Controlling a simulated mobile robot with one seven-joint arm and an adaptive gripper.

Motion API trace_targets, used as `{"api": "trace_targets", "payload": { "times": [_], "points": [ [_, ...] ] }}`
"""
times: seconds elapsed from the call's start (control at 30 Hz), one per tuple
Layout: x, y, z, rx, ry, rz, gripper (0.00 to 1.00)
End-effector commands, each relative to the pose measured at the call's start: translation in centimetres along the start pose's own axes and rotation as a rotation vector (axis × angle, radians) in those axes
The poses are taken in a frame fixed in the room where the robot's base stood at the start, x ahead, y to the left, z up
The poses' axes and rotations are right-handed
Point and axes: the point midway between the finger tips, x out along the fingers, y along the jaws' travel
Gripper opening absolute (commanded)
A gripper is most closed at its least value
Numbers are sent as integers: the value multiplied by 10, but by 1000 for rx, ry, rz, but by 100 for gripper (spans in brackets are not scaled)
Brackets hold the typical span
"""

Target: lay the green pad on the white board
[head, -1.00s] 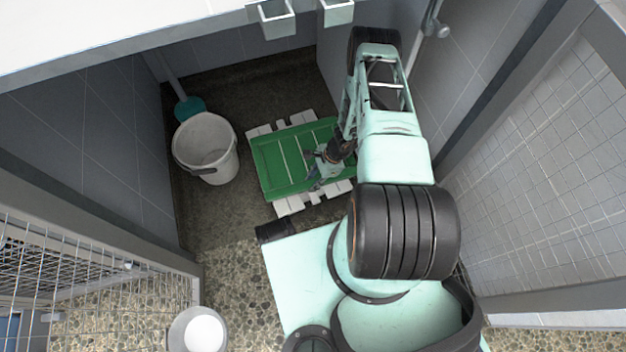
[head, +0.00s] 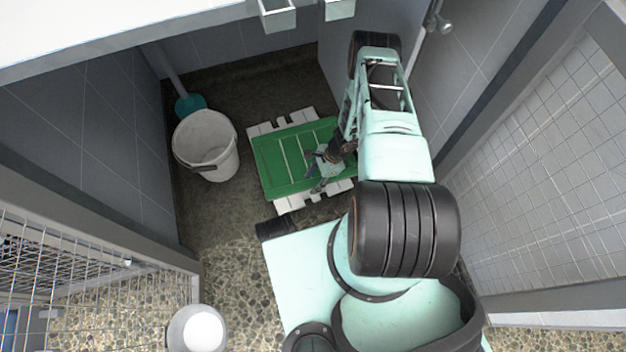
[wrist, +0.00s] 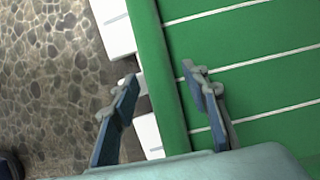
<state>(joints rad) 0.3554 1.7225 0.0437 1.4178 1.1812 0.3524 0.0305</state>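The green pad (head: 283,166) has thin pale lines and lies over the slatted white board (head: 288,203) on the floor. White slat ends stick out beyond the pad at its back and front edges. My gripper (head: 313,174) is over the pad's front right part. In the wrist view my gripper (wrist: 159,82) is open, with one finger over the pad (wrist: 240,60) and the other beyond its rolled edge, over the board (wrist: 117,32) and floor. I cannot tell whether the fingers touch the pad.
A white bucket (head: 206,147) stands left of the board, with a teal-headed tool (head: 189,105) behind it. Grey walls close in the back and sides. A wire mesh gate (head: 75,270) is at lower left.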

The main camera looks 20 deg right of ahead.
Motion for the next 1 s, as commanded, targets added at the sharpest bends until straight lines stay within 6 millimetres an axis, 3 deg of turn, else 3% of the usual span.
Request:
{"api": "trace_targets", "payload": {
  "times": [0.27,0.5,0.7,1.0],
  "points": [
    [-8,0,3,-2,0,0,42],
    [-53,-1,6,1,1,-2,42],
    [-79,-1,5,1,0,-1,42],
    [-86,0,4,0,0,0,42]
  ]
}}
